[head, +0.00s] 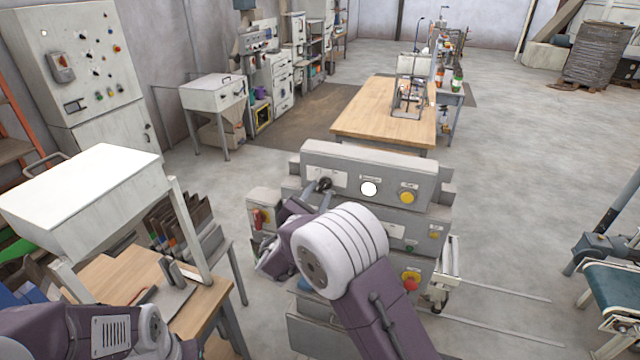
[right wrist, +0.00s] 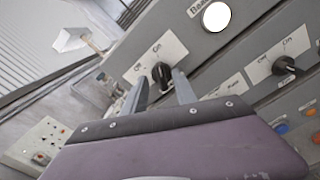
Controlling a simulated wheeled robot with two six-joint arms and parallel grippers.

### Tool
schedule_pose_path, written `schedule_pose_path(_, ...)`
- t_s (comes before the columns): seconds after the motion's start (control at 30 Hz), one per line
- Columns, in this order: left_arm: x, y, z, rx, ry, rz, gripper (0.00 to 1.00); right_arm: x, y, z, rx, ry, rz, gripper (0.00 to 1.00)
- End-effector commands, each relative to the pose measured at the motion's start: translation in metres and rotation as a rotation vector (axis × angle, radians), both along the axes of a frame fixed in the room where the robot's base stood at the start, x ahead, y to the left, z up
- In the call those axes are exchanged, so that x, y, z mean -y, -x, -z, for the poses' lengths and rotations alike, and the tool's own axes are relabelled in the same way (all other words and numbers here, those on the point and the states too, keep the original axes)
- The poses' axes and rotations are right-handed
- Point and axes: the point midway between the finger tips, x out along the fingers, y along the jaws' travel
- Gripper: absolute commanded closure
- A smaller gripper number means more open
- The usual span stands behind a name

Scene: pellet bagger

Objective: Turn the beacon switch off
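The beacon switch (head: 324,184) is a black knob on the upper grey panel of the machine, left of a round white lamp (head: 369,188). In the right wrist view the knob (right wrist: 162,75) sits on a white plate marked Off and On. I cannot tell which mark it points to. My right gripper (head: 313,193) is at the knob, partly hidden by my wrist. In the wrist view its two fingers (right wrist: 161,84) are apart, with the knob between the tips; contact is unclear. Part of my left arm shows at the lower left, but its gripper is not visible.
A second black Off/On knob (right wrist: 287,66) lies right of the first in the wrist view. A yellow button (head: 407,197) and a red one (head: 410,284) are on the machine. A wooden bench (head: 215,300) stands left; the floor right is mostly clear.

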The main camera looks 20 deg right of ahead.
Motion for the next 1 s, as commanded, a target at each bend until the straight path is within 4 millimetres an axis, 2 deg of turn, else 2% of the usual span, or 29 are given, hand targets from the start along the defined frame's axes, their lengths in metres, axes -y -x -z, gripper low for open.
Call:
schedule_pose_path(0.03, 0.0, 0.0, -0.0061, 0.0, 0.0, 0.0, 1.0, 0.0041, -0.0048, -0.0022, -0.001, 0.0, 0.002, 0.66)
schedule_pose_path(0.13, 0.0, 0.0001, -0.0076, 0.0, 0.0, 0.0, 1.0, 0.0074, -0.0103, -0.0007, -0.001, 0.001, 0.001, 0.66)
schedule_pose_path(0.37, 0.0, 0.0001, -0.0066, 0.0, 0.0, 0.0, 1.0, 0.0083, -0.0117, 0.0009, -0.001, 0.001, 0.0, 0.66)
schedule_pose_path(0.43, 0.0, 0.0001, -0.0066, 0.0, 0.0, 0.0, 1.0, 0.0082, -0.0116, 0.0009, 0.0, 0.0, 0.0, 0.8)
schedule_pose_path(0.5, 0.0, 0.0001, -0.0066, 0.0, 0.0, 0.0, 1.0, 0.0081, -0.0115, 0.0007, 0.0, 0.0, 0.0, 1.0)
schedule_pose_path(1.0, 0.0, 0.0001, -0.0027, 0.0, 0.0, 0.0, 1.0, 0.0077, -0.0117, 0.0006, -0.046, 0.07, 0.001, 1.0)
